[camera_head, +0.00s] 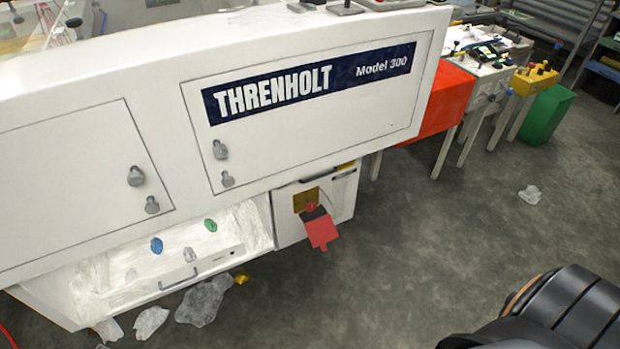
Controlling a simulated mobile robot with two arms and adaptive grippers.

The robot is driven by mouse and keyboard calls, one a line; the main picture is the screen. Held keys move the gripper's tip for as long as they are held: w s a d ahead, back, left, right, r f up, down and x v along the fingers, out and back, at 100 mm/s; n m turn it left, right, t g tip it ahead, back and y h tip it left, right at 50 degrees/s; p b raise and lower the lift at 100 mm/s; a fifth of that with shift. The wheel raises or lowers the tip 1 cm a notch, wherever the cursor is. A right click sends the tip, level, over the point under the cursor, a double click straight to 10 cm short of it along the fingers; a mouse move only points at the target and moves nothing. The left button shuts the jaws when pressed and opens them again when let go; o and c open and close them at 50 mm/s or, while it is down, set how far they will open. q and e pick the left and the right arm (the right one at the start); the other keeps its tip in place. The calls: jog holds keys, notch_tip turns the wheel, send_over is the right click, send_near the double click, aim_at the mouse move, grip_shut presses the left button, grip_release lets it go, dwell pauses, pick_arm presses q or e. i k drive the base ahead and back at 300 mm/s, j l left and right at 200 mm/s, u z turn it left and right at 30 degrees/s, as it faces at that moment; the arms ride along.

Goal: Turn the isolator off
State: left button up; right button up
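The isolator appears to be the small red switch (311,206) on a yellow-brown plate (300,199). The plate is on the front of a white box (343,196) under the Threnholt machine (150,75). A red tag (321,232) hangs at the switch and partly covers it and the plate. The switch's exact position is too small to tell. Neither gripper's fingers show in the head view.
A white tray (215,262) with coloured scraps juts out left of the box. Crumpled clear film (204,300) lies on the floor before it. A red cabinet (449,104) and green bin (548,115) stand at the right. The floor (400,260) before the box is mostly clear.

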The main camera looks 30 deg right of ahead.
aim_at(310, 207)
jog(key=i+l, duration=0.1)
jog(key=l, duration=0.3)
jog(key=i+l, duration=0.1)
jog(key=l, duration=0.25)
jog(key=i+l, duration=0.1)
jog(key=l, duration=0.3)
jog(key=i+l, duration=0.1)
jog(key=l, duration=0.25)
